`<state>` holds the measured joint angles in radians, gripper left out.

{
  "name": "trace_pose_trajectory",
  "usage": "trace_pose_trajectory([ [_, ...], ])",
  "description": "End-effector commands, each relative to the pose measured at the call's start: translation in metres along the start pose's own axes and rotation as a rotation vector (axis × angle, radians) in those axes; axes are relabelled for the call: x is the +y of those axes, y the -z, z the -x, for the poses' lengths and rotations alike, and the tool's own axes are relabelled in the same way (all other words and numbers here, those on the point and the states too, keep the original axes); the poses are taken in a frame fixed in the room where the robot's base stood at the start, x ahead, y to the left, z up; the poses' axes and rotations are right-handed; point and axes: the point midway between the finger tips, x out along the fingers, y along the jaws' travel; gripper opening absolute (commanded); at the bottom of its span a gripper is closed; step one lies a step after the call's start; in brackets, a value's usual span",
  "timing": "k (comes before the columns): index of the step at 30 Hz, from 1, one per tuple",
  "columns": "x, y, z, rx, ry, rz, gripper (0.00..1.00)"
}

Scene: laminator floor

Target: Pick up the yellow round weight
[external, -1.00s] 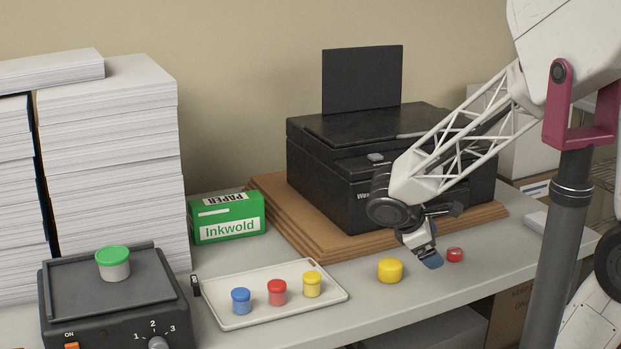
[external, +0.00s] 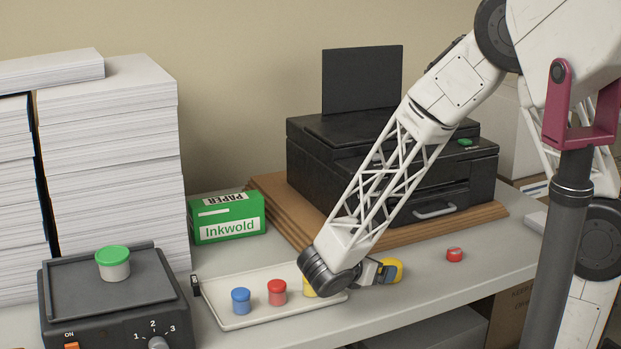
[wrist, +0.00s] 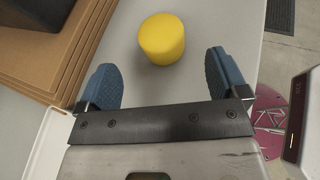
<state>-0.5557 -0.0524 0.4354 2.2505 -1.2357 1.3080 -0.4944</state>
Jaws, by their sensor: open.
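The yellow round weight (wrist: 162,39) is a plain yellow cylinder standing on the grey table. In the wrist view it lies just beyond my gripper (wrist: 165,82), between the lines of the two blue-padded fingers, which are open with nothing between them. In the external view the yellow weight (external: 396,268) is partly hidden behind my gripper (external: 385,272), which is low over the table at its left side. The frames do not clearly show any contact.
A white tray (external: 240,322) holds blue, red and yellow small pots; my wrist partly covers the yellow pot (external: 308,288). A small red object (external: 454,255) lies to the right. The black printer (external: 450,180) stands on brown boards (external: 275,215) behind. The table's front edge is near.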

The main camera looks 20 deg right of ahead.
Motion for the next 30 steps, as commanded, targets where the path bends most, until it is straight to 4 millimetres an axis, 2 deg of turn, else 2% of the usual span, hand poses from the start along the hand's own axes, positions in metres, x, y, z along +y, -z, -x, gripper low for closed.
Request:
trace_pose_trajectory([
  [8,0.000,0.000,-0.002,0.001,0.001,-0.001,0.92],
  [21,0.000,0.000,-0.025,0.001,0.001,-0.001,0.92],
  [30,0.000,0.000,-0.026,0.001,0.001,-0.002,0.92],
])
